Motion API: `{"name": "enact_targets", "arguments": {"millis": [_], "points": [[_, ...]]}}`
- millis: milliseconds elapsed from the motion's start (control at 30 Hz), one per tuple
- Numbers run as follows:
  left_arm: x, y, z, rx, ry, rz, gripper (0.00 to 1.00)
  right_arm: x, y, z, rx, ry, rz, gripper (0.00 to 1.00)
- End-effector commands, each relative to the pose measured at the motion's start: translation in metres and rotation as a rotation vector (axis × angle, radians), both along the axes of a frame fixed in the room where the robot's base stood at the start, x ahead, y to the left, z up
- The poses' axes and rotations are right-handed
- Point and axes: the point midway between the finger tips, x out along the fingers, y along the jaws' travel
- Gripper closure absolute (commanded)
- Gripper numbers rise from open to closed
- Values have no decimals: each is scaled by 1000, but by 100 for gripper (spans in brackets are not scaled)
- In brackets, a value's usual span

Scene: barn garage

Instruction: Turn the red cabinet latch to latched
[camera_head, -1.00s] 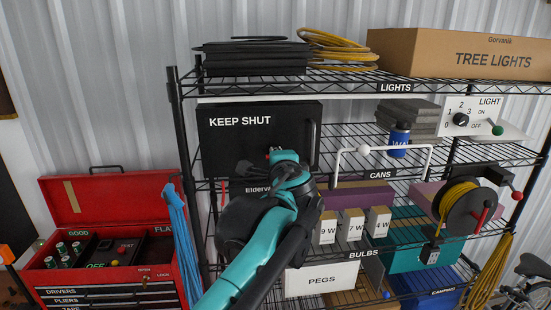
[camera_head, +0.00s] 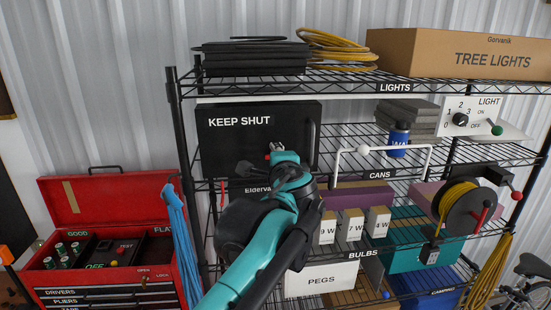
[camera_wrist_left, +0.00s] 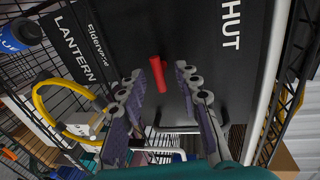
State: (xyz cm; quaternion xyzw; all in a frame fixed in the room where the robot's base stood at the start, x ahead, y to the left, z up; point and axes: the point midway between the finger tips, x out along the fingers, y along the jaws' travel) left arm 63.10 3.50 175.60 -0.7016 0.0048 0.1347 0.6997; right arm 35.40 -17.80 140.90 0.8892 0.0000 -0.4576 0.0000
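The black cabinet with KEEP SHUT on its door (camera_head: 225,150) stands on the wire shelf, its door looking closed. In the left wrist view its dark front (camera_wrist_left: 215,50) fills the upper middle. The red latch (camera_wrist_left: 157,74) is a short bar on that front. My left gripper (camera_wrist_left: 162,72) is open, with one finger on each side of the latch and gaps showing beside it. In the head view my left gripper (camera_head: 278,152) is at the cabinet's lower front and hides most of the latch. My right gripper is not in view.
A vertical handle (camera_head: 312,143) is at the door's right edge. A white rail with a ball (camera_head: 364,150) stands to the right of the cabinet. Bulb boxes (camera_head: 352,224) and a PEGS bin (camera_head: 322,279) are below. A red toolbox (camera_head: 108,200) is at left.

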Motion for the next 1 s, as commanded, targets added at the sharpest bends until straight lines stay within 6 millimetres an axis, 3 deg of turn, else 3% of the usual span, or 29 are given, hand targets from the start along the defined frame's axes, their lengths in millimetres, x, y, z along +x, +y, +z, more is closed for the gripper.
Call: {"name": "enact_targets", "arguments": {"millis": [500,700,1000], "points": [[-95,-19,19,1,0,-3,67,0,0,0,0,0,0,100],[-109,-21,22,0,0,0,67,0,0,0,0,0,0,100],[-110,-20,21,-1,0,1,67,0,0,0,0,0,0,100]]}}
